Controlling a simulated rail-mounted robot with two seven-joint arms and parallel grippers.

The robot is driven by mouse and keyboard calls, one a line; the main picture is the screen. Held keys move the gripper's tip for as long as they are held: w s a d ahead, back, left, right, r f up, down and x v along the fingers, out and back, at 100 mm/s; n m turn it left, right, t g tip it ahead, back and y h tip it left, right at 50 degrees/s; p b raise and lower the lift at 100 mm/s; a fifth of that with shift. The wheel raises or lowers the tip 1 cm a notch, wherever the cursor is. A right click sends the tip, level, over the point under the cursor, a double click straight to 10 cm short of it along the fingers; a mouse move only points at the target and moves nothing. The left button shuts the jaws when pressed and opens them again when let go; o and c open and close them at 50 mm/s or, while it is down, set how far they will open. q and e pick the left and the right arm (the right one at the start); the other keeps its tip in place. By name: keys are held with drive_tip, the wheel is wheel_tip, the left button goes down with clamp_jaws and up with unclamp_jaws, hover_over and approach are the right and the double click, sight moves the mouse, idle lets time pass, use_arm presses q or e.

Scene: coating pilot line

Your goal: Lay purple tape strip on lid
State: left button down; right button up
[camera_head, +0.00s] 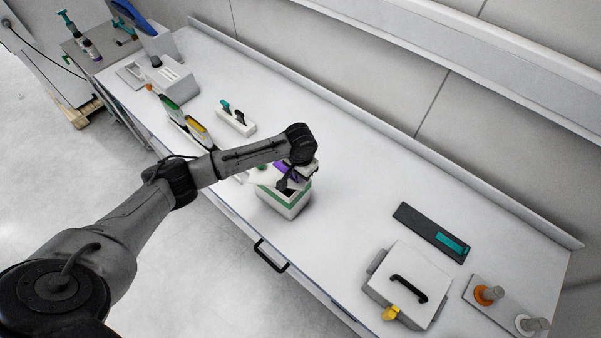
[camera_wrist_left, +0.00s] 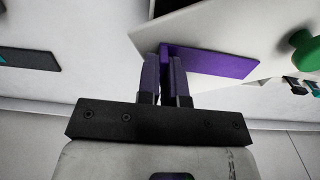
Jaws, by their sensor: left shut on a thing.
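My left gripper (camera_head: 290,183) is over a white box with a green band (camera_head: 287,205) on the bench. It is shut on the purple tape strip (camera_head: 279,169). In the left wrist view, the strip (camera_wrist_left: 215,62) has one end between the fingertips (camera_wrist_left: 164,60) and its length runs off to the right across a white lid (camera_wrist_left: 235,30) with a green knob (camera_wrist_left: 303,47). I cannot tell whether the strip touches the lid. In the head view the wrist and fingers hide much of the lid. My right gripper is not in view.
A small white block with teal and black pieces (camera_head: 236,120) and upright green and yellow items (camera_head: 196,130) stand left. Right are a dark plate with a teal strip (camera_head: 420,223), a black-handled box (camera_head: 390,295) and a ring-post plate (camera_head: 508,311). The bench between is clear.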

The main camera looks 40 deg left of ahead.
use_arm(q)
drive_tip(key=c, duration=1.3)
unclamp_jaws()
drive_tip(key=shift+f, duration=0.1)
drive_tip(key=shift+o, duration=0.2)
wheel_tip(320, 180, up, 12)
drive_tip(key=b, duration=0.1)
drive_tip(key=s+d+f+m+t+h, duration=0.2)
drive_tip(key=s+d+f+m, duration=0.1)
drive_tip(key=s+d+f, duration=1.05)
drive_tip(key=s+a+r+n+t+y, duration=0.1)
drive_tip(key=s+a, duration=0.1)
drive_tip(key=s, duration=1.5)
drive_tip(key=shift+s+a+r+t+y, duration=0.2)
drive_tip(key=shift+s+r+t+y, duration=0.1)
drive_tip(key=shift+y, duration=0.1)
